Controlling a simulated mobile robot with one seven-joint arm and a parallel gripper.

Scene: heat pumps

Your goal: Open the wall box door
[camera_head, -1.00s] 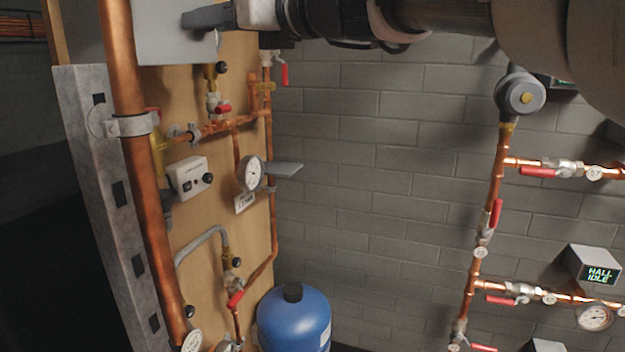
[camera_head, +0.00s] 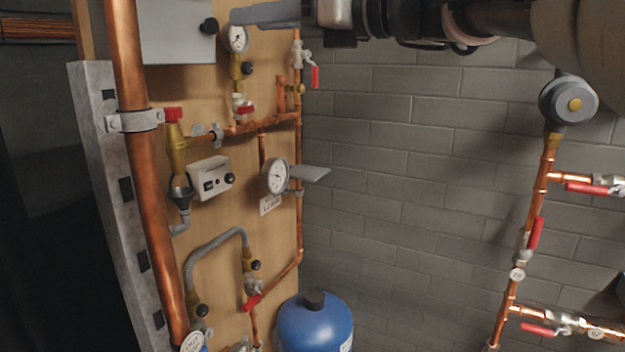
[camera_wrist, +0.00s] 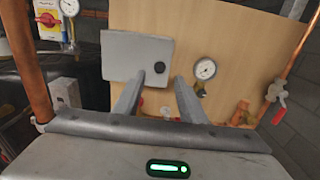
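The wall box is a grey box with a flat door (camera_head: 172,40) at the top left of the head view, on a wooden board. Its black knob (camera_head: 208,26) sits near the door's right edge. The door looks shut. In the wrist view the door (camera_wrist: 125,58) is left of centre, with the knob (camera_wrist: 159,67) at its right. My gripper (camera_head: 236,16) is just right of the knob in the head view, apart from it. In the wrist view my gripper (camera_wrist: 160,78) has its two fingers spread with nothing between them; the left fingertip appears close below the knob.
A small gauge (camera_head: 236,38) stands right of the box, near my fingers. Copper pipes and red-handled valves (camera_head: 244,108) run below. A thick copper pipe (camera_head: 138,190) rises at the left. A blue tank (camera_head: 315,325) stands low. The brick wall between the pipe groups is bare.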

